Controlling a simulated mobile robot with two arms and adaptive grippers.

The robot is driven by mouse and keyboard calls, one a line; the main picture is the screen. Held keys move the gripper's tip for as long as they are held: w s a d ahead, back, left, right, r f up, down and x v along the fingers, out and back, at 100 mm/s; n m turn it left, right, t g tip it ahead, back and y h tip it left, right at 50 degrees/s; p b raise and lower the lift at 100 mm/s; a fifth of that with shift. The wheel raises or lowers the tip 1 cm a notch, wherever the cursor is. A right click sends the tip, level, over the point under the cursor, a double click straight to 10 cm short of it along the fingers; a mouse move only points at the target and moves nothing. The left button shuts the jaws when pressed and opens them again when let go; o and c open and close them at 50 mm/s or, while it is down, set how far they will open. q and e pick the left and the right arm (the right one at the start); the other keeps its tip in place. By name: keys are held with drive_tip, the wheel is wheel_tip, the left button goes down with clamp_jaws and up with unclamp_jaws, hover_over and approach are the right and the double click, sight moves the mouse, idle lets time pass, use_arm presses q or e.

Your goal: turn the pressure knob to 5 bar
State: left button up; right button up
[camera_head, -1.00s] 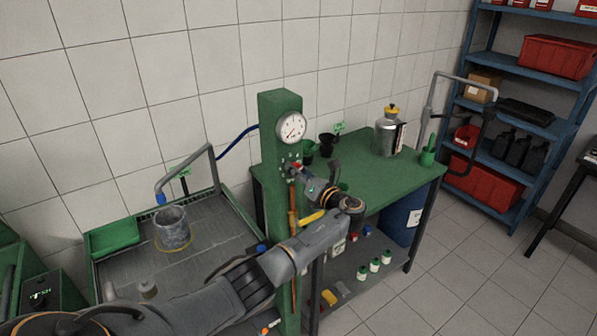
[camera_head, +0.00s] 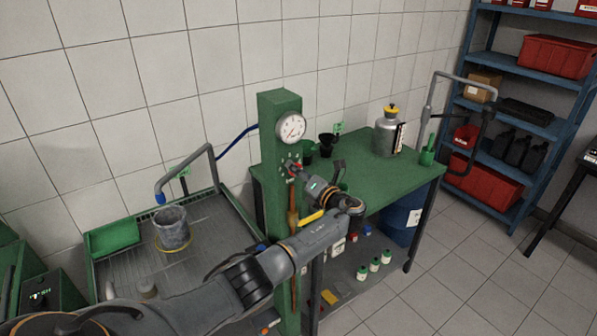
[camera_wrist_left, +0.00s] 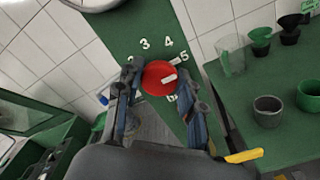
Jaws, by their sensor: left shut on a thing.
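The red pressure knob (camera_wrist_left: 158,78) sits on the green post (camera_head: 280,108) in a dial of white numbers; 2 to 6 show in the left wrist view. Its white pointer mark (camera_wrist_left: 169,77) points right, on the side of 5 and 6; I cannot tell the exact reading. My left gripper (camera_wrist_left: 158,84) is shut on the knob, one finger on each side. In the head view the gripper (camera_head: 301,174) partly covers the knob. The round white gauge (camera_head: 291,126) is above it; its needle is too small to read. My right gripper is out of view.
A green bench (camera_head: 375,180) with dark cups (camera_head: 327,141) and a metal can (camera_head: 387,135) stands right of the post. A washing tray (camera_head: 130,268) with a grey bucket (camera_head: 173,230) is left. A yellow handle (camera_head: 312,217) is below my left wrist.

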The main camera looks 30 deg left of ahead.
use_arm(q)
drive_tip(key=o, duration=1.2)
drive_tip(key=shift+f, duration=0.15)
drive_tip(key=shift+c, duration=0.2)
drive_tip(key=v, duration=1.2)
